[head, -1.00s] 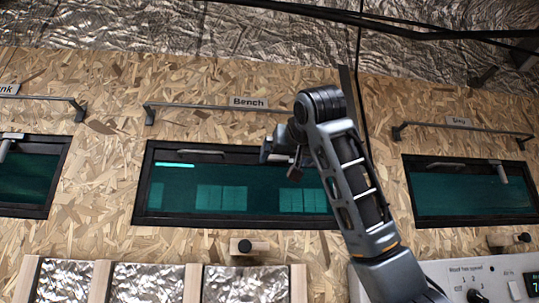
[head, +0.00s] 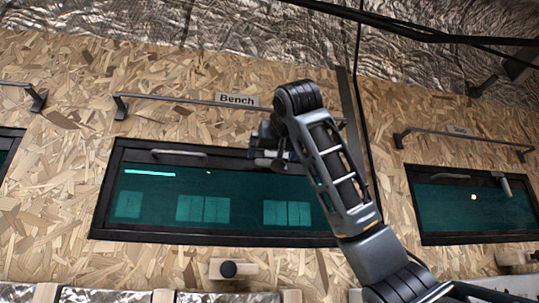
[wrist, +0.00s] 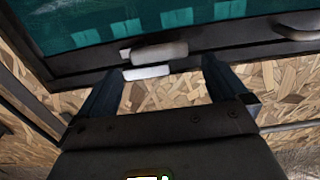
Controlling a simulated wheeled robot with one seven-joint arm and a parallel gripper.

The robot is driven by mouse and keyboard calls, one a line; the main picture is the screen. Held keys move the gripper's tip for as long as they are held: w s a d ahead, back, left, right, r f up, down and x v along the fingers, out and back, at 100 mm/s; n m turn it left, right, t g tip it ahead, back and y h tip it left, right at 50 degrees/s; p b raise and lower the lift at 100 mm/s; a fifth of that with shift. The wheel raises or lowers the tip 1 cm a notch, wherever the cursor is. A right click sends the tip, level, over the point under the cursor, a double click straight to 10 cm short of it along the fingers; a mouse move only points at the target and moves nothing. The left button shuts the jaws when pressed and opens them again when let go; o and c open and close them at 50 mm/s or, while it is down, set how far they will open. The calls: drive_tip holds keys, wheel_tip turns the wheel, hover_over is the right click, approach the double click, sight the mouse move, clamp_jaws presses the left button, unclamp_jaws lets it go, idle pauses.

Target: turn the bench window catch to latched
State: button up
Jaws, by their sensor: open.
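The bench window (head: 200,195) is the teal pane in a black frame below the "Bench" label (head: 237,99). Its catch shows in the wrist view as a pale grey lever (wrist: 158,53) lying roughly along the frame edge, with a small white block (wrist: 147,72) beside it. In the head view, the catch (head: 271,163) is small and partly hidden by my gripper (head: 266,150). In the wrist view, my gripper (wrist: 163,75) is open, its fingers apart on either side of the white block. Whether a finger touches the catch, I cannot tell.
A grey rail (head: 175,101) runs above the bench window, and a handle bar (head: 180,153) sits on its upper frame. A wooden block with a black knob (head: 229,269) is below. Another window (head: 470,210) is on the right. A black cable (head: 360,90) hangs behind my arm.

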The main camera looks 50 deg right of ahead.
sight(268, 164)
drive_tip(key=shift+p+x, duration=0.45)
drive_tip(key=shift+x, duration=1.3)
drive_tip(key=c, duration=1)
drive_tip(key=shift+o, duration=0.2)
